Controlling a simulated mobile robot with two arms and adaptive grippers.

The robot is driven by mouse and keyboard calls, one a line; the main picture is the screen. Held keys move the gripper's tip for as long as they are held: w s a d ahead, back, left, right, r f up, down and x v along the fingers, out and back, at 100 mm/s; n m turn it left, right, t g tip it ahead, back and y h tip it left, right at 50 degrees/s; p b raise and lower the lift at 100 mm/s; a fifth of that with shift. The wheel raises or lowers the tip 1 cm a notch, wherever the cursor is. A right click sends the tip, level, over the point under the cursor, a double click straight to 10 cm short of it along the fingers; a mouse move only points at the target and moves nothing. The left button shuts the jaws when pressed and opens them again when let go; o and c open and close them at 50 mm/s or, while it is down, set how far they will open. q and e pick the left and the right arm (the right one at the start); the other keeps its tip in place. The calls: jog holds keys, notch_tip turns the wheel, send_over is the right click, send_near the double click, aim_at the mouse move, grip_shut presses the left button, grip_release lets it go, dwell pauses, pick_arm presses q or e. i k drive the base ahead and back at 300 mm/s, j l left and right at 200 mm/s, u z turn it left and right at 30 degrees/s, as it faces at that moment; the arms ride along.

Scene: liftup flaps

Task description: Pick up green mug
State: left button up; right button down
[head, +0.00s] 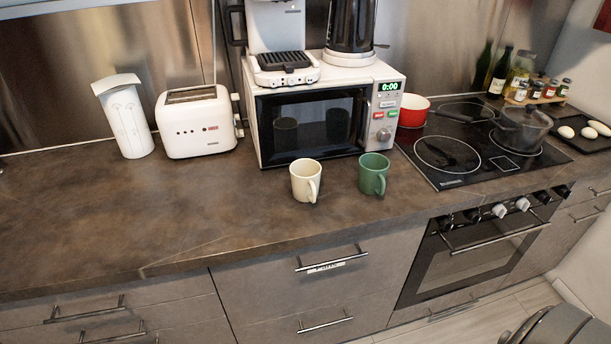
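The green mug (373,174) stands upright on the brown countertop (190,205), in front of the microwave's right part. Its handle points toward the front right. A cream mug (305,180) stands upright to its left, with a clear gap between them. Neither of my grippers shows in the head view. Nothing hides the green mug.
A microwave (318,122) with a coffee maker (283,60) and kettle (351,30) on top stands behind the mugs. A toaster (196,122) is at left. A black cooktop (480,142) with pots is at right. The counter's left front is clear.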

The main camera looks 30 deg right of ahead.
aim_at(373, 167)
jog(key=z, duration=1.35)
